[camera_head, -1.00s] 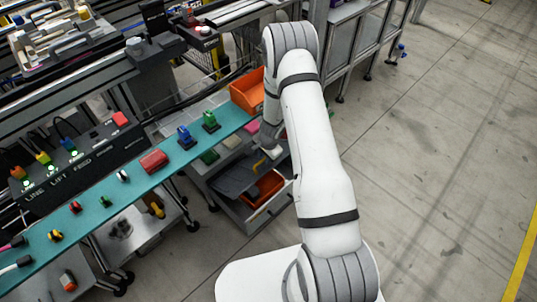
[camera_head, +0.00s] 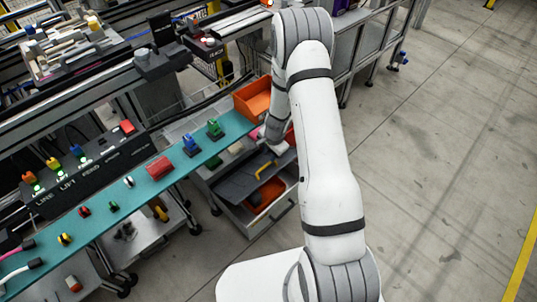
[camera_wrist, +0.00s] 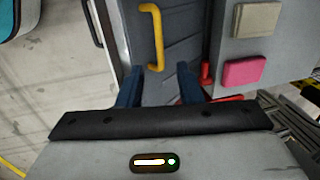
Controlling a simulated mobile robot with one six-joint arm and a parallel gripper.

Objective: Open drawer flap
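The drawer flap is a dark grey panel (camera_head: 238,183) in the drawer under the teal bench. Its yellow handle (camera_head: 264,170) shows near its right side. In the wrist view the ribbed flap (camera_wrist: 180,45) carries the handle (camera_wrist: 154,35) just ahead of my gripper (camera_wrist: 160,79). My gripper's two dark blue fingers are spread apart with nothing held between them. The handle's lower end lies near the gap, a little beyond the fingertips. An orange bin (camera_head: 256,206) shows partly inside the drawer beside the flap. In the head view my arm hides most of the gripper.
The drawer (camera_head: 283,207) is pulled out from the cabinet. The teal bench (camera_head: 115,190) holds connectors and a red block. Another orange bin (camera_head: 253,98) stands at its far end. In the wrist view, pink (camera_wrist: 243,72) and beige (camera_wrist: 257,20) blocks lie to the right. Floor is clear at right.

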